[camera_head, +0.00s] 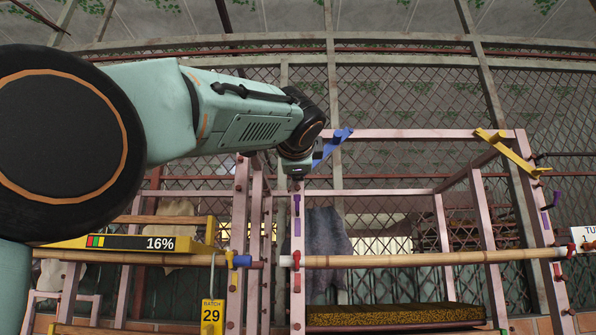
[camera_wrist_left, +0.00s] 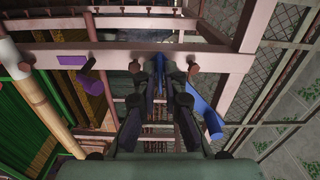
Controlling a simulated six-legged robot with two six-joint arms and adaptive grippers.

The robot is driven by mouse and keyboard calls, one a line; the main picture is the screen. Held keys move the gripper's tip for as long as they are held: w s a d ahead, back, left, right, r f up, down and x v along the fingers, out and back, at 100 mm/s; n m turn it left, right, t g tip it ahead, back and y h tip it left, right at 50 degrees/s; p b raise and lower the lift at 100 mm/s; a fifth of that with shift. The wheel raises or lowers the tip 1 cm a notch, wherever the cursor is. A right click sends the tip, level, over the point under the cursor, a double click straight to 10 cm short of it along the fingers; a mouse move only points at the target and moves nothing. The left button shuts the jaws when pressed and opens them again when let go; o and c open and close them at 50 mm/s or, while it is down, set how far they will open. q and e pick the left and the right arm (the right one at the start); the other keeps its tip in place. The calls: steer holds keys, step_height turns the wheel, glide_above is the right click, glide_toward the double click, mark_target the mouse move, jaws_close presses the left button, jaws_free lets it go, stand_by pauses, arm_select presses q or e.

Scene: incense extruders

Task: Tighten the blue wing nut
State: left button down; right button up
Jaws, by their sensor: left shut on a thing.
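The blue wing nut (camera_head: 331,143) shows in the head view as a slanted blue bar with a round end, at the top left corner of the pink frame. In the left wrist view its blue parts (camera_wrist_left: 205,116) show between and to the right of the fingers. My left gripper (camera_wrist_left: 160,78) is shut on it, close to the pink beam; the exact contact is partly hidden by the fingers. In the head view my left wrist (camera_head: 297,160) hides the fingers and the lower end of the blue piece. My right gripper is in neither view.
A yellow slanted piece (camera_head: 510,152) sits at the frame's right top corner. A bamboo pole (camera_head: 430,259) runs across below. Purple pieces (camera_head: 297,204) and (camera_wrist_left: 72,61) stick out from the frame. A smaller blue fitting (camera_head: 238,260) sits at the pole's left.

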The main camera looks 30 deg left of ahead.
arm_select(q)
steer(key=shift+f, duration=0.2)
steer(key=c, duration=1.5)
jaws_free()
steer(key=shift+s+r, duration=0.1)
steer(key=shift+o, duration=0.3)
steer(key=shift+r+n, duration=0.1)
steer(key=shift+n, duration=0.2)
